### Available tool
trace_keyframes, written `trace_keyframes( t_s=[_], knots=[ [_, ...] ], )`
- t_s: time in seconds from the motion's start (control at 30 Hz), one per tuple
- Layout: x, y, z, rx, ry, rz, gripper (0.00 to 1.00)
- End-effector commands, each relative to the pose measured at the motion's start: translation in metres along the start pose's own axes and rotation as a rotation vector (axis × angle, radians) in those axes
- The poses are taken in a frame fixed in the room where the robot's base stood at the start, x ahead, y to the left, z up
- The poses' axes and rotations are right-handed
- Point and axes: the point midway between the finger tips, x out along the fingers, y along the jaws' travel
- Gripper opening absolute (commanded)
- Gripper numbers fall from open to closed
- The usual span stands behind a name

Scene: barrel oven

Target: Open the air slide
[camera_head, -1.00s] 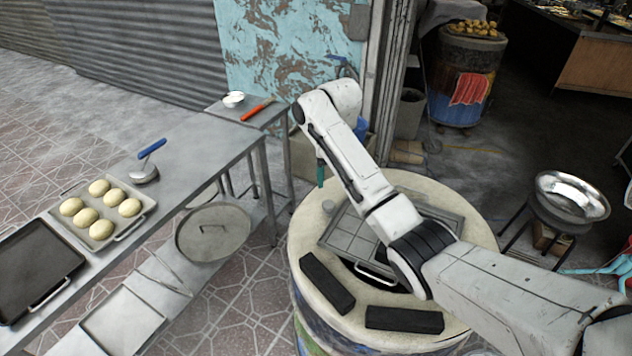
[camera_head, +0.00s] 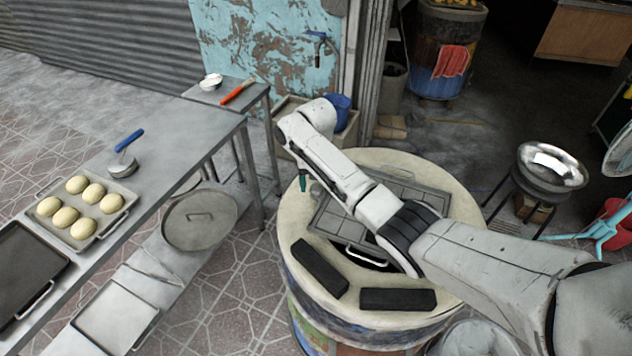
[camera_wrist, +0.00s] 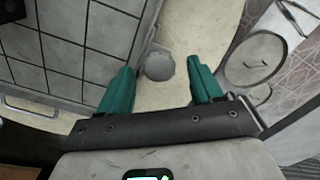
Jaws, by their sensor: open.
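The barrel oven (camera_head: 300,225) stands under my arm, with a pale round top. A small grey round knob (camera_wrist: 160,66) sits on that top beside the tray; it also shows in the head view (camera_head: 317,188). I cannot tell whether this knob belongs to the air slide; no other slide part is clear. My gripper (camera_wrist: 160,70) has teal fingers, open and empty, pointing down at the top with the knob between them in the wrist view. In the head view my gripper (camera_head: 303,181) is close to the knob; contact cannot be told.
A gridded tray (camera_head: 335,212) with a handle covers part of the barrel top. Two black bars (camera_head: 320,268) lie at its front. A table (camera_head: 180,150) with a tray of dough balls (camera_head: 72,232) stands left. A metal bowl (camera_head: 548,172) stands right.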

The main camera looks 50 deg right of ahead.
Motion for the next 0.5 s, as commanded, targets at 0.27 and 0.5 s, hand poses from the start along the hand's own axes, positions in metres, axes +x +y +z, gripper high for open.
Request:
trace_keyframes(
  t_s=[0.27,0.5],
  knots=[
    [0.0057,0.0002,0.0002,0.000,0.000,0.000,0.65],
    [0.0054,0.0002,0.0001,0.000,0.000,0.000,0.52]
  ],
)
